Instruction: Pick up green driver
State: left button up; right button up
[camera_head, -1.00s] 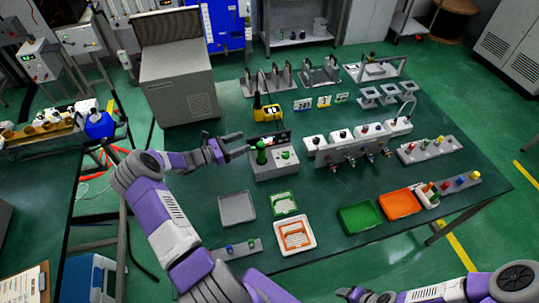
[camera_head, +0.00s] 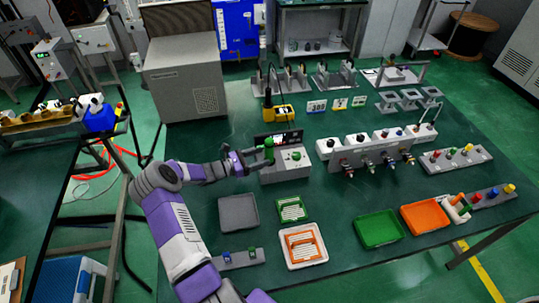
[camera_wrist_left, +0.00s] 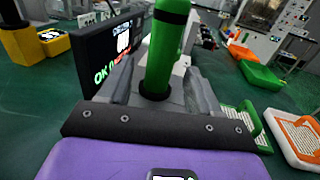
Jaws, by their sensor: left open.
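The green driver (camera_head: 269,152) stands upright in a small grey tester box (camera_head: 285,170) on the green table. It also shows large in the left wrist view (camera_wrist_left: 166,55), with a black band near its top. My left gripper (camera_head: 257,161) is open and level with the driver, coming in from the left. In the left wrist view its two fingers (camera_wrist_left: 160,88) lie on either side of the driver's lower part. I cannot tell whether either finger touches it. My right gripper is not in view.
A dark display panel (camera_wrist_left: 108,50) stands close beside the left finger. Right of the box is a row of white units (camera_head: 364,150). In front lie a grey tray (camera_head: 238,212), a green tray (camera_head: 379,229) and an orange tray (camera_head: 424,217). A yellow-black device (camera_head: 283,113) sits behind.

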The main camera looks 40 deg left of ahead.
aim_at(269, 154)
pick_arm(q)
jog(key=x, duration=0.4)
jog(key=shift+w+d+f, duration=0.1)
jog(key=c, duration=1.1)
